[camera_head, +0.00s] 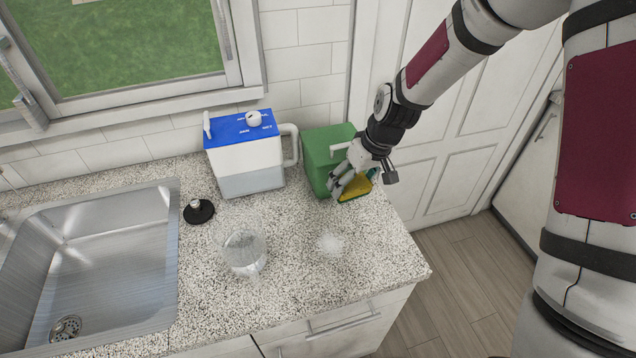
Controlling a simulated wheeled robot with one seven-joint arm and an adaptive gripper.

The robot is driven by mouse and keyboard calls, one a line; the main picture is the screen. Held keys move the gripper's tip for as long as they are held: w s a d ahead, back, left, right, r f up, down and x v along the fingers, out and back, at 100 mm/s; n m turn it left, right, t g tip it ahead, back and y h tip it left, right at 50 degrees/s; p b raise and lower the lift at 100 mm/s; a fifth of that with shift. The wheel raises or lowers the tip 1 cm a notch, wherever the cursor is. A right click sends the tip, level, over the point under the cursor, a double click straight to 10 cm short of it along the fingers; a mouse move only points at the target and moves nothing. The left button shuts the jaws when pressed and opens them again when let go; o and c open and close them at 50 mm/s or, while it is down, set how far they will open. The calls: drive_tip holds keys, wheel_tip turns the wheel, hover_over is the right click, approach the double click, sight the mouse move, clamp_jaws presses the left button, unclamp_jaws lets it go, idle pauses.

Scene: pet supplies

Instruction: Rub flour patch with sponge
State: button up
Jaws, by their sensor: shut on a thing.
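The flour patch (330,244) is a small white smudge on the speckled counter, right of the middle of the view. The sponge (356,190) is yellow with a dark green layer. My gripper (341,190) is shut on the sponge, beyond the patch and a little to its right. The sponge is in front of a green box-shaped container and apart from the patch. My gripper's fingers hide part of the sponge. I cannot tell whether the sponge touches the counter.
The green container (318,152) stands close to my gripper. A blue and white jug (243,165) stands to its left. A clear glass (244,254) is left of the patch, near a black stopper (199,211) and a steel sink (150,250). The counter right of the patch is clear.

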drive_tip(key=s+a+r+n+h, duration=0.2)
drive_tip(key=s+a+r, duration=0.15)
drive_tip(key=a, duration=0.45)
drive_tip(key=shift+g, duration=0.4)
drive_tip(key=shift+s+f+b, duration=0.15)
drive_tip(key=shift+f+b, duration=0.35)
drive_tip(key=shift+f, duration=0.75)
drive_tip(key=shift+s+f+b, duration=0.15)
drive_tip(key=shift+f+b, duration=0.3)
drive_tip(key=shift+f, duration=0.8)
